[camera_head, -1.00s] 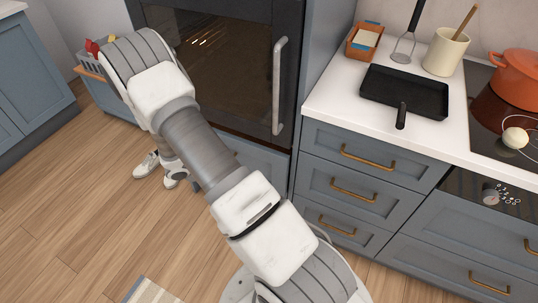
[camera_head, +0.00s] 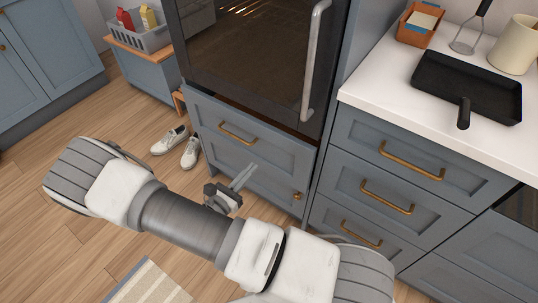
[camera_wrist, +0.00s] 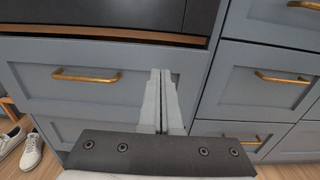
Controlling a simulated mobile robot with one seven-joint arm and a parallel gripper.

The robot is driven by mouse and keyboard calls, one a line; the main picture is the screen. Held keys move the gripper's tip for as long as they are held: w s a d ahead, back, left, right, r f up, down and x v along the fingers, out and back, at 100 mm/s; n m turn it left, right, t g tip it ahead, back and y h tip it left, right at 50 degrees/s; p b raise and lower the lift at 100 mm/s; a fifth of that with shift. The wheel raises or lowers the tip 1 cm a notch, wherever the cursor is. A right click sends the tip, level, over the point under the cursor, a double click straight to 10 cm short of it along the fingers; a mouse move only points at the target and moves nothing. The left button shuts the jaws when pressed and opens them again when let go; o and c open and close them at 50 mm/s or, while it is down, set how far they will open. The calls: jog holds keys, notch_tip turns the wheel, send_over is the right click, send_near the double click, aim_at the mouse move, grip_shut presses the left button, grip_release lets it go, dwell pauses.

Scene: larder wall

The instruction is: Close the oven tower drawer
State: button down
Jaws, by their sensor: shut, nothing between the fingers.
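The oven tower drawer (camera_head: 255,140) is a blue-grey front with a brass bar handle (camera_head: 237,133), below the dark oven. A brown strip and dark gap run along its top edge, so it looks slightly pulled out; how far I cannot tell. In the wrist view, the drawer (camera_wrist: 120,95) fills the left and middle, with its handle (camera_wrist: 86,75) left of the fingers. My gripper (camera_head: 246,174) is shut and empty, pointing at the tower front, low and right of the handle. In the wrist view, my gripper (camera_wrist: 161,74) overlaps the drawer's right part. Contact is not clear.
A lower panel with a brass knob (camera_head: 297,196) lies under the drawer. Cabinet drawers with brass handles (camera_head: 410,161) stand at the right, under a worktop with a black pan (camera_head: 466,86). White shoes (camera_head: 170,140) and a striped rug (camera_head: 147,284) lie on the floor.

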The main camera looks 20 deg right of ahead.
jog(key=b, duration=0.3)
send_near(283, 134)
jog(key=x, duration=0.5)
jog(key=shift+f, duration=0.15)
jog(key=shift+w+d, duration=0.3)
jog(key=shift+d, duration=0.1)
jog(key=shift+r+x, duration=0.2)
jog(key=shift+x, duration=1.75)
